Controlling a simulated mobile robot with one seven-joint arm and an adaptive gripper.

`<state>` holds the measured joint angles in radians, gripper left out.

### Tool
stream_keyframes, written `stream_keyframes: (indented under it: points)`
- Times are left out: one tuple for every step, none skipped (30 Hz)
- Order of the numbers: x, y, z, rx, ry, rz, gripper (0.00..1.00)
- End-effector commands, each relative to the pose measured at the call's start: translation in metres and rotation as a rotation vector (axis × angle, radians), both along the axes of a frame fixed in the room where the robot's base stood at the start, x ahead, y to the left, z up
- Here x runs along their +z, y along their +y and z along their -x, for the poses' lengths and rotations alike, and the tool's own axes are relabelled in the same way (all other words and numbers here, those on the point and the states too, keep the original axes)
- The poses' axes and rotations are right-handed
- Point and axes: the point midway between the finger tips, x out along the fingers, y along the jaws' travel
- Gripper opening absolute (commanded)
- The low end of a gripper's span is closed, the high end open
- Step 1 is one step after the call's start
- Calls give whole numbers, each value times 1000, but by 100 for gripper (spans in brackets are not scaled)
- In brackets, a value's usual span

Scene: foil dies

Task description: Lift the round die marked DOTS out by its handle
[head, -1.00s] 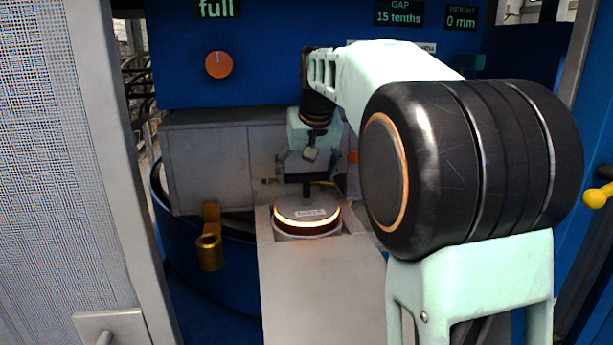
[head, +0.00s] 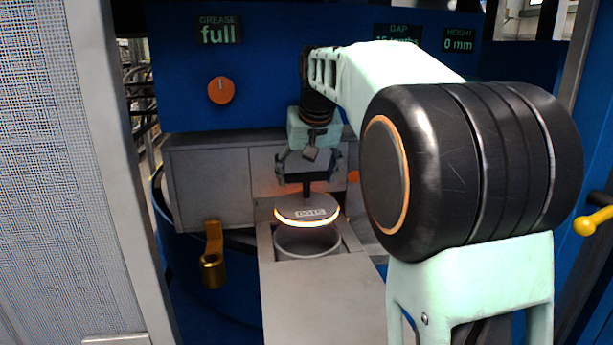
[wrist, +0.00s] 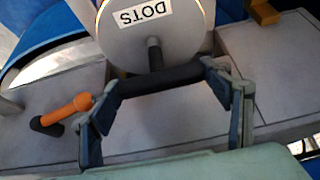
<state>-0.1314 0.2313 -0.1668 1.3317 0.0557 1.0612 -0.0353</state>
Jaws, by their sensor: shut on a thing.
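The round die (head: 290,213) is a pale disc with a glowing orange rim and a white label. In the wrist view the die (wrist: 180,35) shows its label, reading DOTS. A short post rises from its middle to a dark crossbar handle (wrist: 160,80). My gripper (head: 306,176) is shut on this handle, with one finger at each end of the bar in the wrist view (wrist: 165,79). The die hangs about level above its round seat (head: 307,252), apart from it. The seat's ring shows empty below.
The seat is in a grey plate (head: 315,300). A brass fitting (head: 213,255) stands left of the plate. Grey boxes (head: 208,185) and a blue panel with an orange knob (head: 221,90) stand behind. In the wrist view, an orange handle (wrist: 68,113) is left of my gripper.

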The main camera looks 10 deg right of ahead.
Motion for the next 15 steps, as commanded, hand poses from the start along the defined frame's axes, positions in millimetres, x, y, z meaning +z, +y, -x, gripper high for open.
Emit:
stream_keyframes:
  points:
    - [9,0,-1,0,-9,0,14]
    - [11,0,-1,0,-9,0,14]
    - [13,0,-1,0,-9,0,14]
    - [15,0,-1,0,-9,0,14]
    - [16,0,-1,0,-9,0,14]
    - [18,0,-1,0,-9,0,14]
    - [19,0,-1,0,-9,0,14]
    - [21,0,-1,0,-9,0,14]
    - [23,0,-1,0,-9,0,14]
    - [24,0,-1,0,-9,0,14]
    - [26,0,-1,0,-9,0,14]
    - [28,0,-1,0,-9,0,14]
    - [29,0,-1,0,-9,0,14]
    - [31,0,-1,0,-9,0,14]
    - [33,0,-1,0,-9,0,14]
